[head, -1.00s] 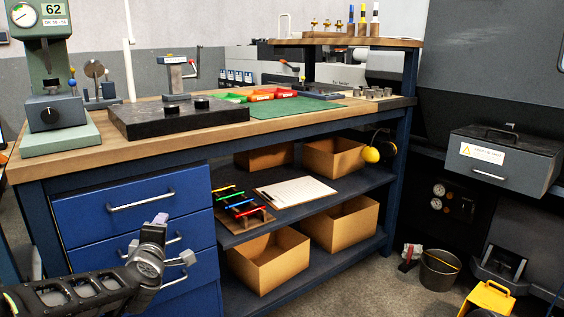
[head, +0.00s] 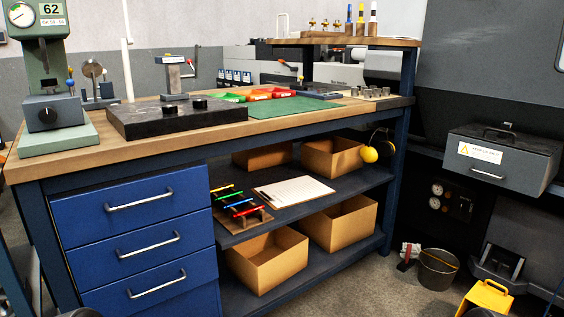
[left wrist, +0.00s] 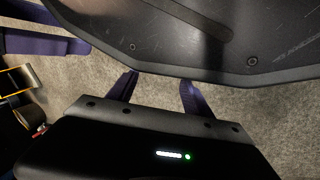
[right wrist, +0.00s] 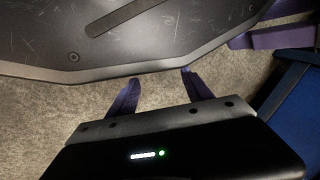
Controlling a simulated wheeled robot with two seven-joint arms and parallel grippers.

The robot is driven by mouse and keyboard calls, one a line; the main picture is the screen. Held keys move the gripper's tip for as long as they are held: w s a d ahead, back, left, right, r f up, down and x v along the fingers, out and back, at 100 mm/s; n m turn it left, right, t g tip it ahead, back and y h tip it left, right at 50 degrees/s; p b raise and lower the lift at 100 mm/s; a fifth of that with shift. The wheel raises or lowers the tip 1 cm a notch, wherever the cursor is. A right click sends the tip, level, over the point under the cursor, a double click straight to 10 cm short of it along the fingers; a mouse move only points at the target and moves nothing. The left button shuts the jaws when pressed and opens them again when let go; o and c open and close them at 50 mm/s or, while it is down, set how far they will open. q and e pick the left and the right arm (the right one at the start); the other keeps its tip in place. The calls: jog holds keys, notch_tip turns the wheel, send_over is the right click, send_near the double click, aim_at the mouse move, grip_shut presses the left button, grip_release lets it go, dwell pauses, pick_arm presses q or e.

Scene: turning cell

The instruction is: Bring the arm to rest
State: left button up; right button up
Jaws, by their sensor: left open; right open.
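My left gripper (left wrist: 158,92) shows in the left wrist view with its two purple fingers apart and nothing between them. My right gripper (right wrist: 156,90) shows in the right wrist view, also with its fingers apart and empty. Both are over grey floor, close beside a dark, scratched plate that is part of my own base. Neither gripper shows in the head view.
The workbench (head: 230,128) stands ahead with blue drawers (head: 140,205), all shut. Its lower shelves hold cardboard boxes (head: 268,265) and a clipboard (head: 293,191). A bucket (head: 437,268) and a yellow object (head: 487,298) stand on the floor at right.

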pick_arm(q)
notch_tip(320, 180, up, 34)
jog(key=s+d+p, duration=0.1)
jog(key=s+p, duration=0.1)
jog(key=p, duration=3.1)
jog(key=shift+s+d+r+g+p, duration=0.2)
jog(key=shift+d+g+p, duration=0.1)
pick_arm(e)
notch_tip(320, 180, up, 34)
jog(key=s+a, duration=0.1)
jog(key=s, duration=0.1)
jog(key=shift+s+a+r+g, duration=0.15)
jog(key=shift+s+a+g, duration=0.15)
jog(key=shift+s+a, duration=0.1)
